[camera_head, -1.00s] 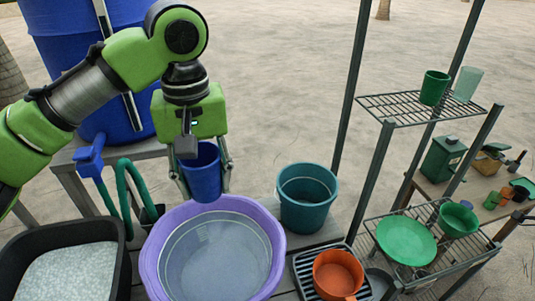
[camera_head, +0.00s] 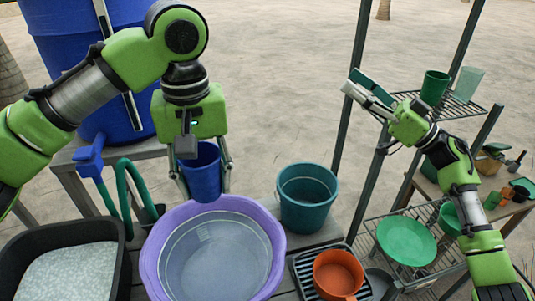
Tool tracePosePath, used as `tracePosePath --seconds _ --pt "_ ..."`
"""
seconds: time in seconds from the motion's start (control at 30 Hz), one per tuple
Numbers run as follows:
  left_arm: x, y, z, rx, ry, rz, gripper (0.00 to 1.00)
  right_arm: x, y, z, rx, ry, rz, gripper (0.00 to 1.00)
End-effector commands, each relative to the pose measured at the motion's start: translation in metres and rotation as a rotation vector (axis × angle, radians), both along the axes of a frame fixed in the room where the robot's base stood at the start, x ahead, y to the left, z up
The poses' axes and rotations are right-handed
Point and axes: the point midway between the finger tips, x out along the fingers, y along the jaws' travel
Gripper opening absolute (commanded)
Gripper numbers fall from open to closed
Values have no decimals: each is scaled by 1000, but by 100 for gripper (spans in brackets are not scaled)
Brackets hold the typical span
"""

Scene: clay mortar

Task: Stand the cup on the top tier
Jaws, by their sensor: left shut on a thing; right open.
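The blue cup (camera_head: 203,176) is upright between the fingers of my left gripper (camera_head: 202,180), which is shut on it above the back rim of the purple basin. The top tier (camera_head: 462,113) is a dark wire shelf at the upper right. A green cup (camera_head: 434,88) and a pale translucent cup (camera_head: 467,84) stand on it. My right gripper (camera_head: 362,90) is open at the left end of the top tier, its fingers pointing left. My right arm and gripper hide much of the tier's left part.
The lower wire shelf (camera_head: 441,262) holds a green plate (camera_head: 406,241). The rack's dark posts rise beside the shelves.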

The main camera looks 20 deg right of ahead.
Motion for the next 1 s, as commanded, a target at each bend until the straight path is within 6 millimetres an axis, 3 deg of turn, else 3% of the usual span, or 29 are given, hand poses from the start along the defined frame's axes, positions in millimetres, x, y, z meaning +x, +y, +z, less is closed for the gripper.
tracePosePath --seconds 0.03,0.2,0.3,0.4,0.6,0.77,1.0 --pt "0 0 0 0 0 0 20 -5 31 2 -46 -5 74 67" --pt "0 0 0 0 0 0 20 -36 125 -11 -201 5 324 67" --pt "0 0 0 0 0 0 20 -60 169 -23 -288 16 459 67" --pt "0 0 0 0 0 0 20 -83 200 -38 -367 29 570 67" --pt "0 0 0 0 0 0 20 -112 229 -57 -453 50 694 67" --pt "0 0 0 0 0 0 20 -117 243 -61 -467 54 715 67" --pt "0 0 0 0 0 0 20 -118 284 -60 -464 52 716 67"
